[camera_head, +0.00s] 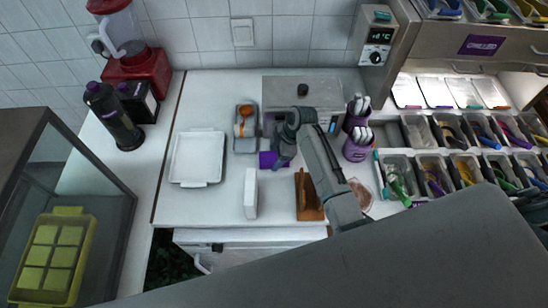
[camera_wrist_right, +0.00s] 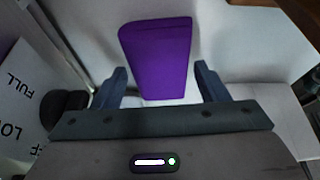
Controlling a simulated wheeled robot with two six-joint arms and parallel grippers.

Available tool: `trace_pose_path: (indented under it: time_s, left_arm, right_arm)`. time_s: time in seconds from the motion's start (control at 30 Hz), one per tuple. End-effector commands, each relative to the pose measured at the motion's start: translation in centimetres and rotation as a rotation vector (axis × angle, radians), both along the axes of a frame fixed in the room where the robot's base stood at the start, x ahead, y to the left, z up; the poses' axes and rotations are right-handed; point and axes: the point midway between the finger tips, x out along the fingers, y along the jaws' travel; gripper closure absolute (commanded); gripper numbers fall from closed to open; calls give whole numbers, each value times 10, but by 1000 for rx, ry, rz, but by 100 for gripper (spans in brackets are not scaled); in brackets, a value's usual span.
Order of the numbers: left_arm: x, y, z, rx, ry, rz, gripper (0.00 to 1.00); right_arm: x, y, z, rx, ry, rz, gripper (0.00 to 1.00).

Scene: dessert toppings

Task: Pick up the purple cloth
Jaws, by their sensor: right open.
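The purple cloth (camera_head: 268,159) lies on the white counter, in front of the grey metal appliance; my right gripper partly covers it in the head view. In the right wrist view the purple cloth (camera_wrist_right: 158,58) is a folded block whose near end reaches between the fingers. My right gripper (camera_head: 281,160) is over the cloth's right side. Its two fingers show in the right wrist view (camera_wrist_right: 160,88), open, one on each side of the cloth with gaps. My left gripper is not in view.
A grey holder with an orange utensil (camera_head: 246,128) stands left of the cloth. A white upright block (camera_head: 251,194) and a brown board (camera_head: 308,195) are in front. A white tray (camera_head: 197,158) lies left. Purple cups (camera_head: 357,146) and topping bins (camera_head: 430,175) are right.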

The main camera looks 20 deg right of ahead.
Motion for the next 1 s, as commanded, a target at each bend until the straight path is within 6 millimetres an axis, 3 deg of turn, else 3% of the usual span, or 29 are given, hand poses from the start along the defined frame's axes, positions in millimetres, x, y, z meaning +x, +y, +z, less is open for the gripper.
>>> trace_pose_path:
  time_s: [0.67, 0.7, 0.87, 1.0]
  left_arm:
    - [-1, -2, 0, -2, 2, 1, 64]
    - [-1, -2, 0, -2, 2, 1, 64]
    - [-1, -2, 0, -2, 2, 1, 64]
    - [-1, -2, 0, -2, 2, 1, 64]
  right_arm:
    - [0, 0, -4, 0, 0, 0, 33]
    - [0, 0, -4, 0, 0, 0, 35]
    - [0, 0, -4, 0, 0, 0, 66]
    - [0, 0, -4, 0, 0, 0, 66]
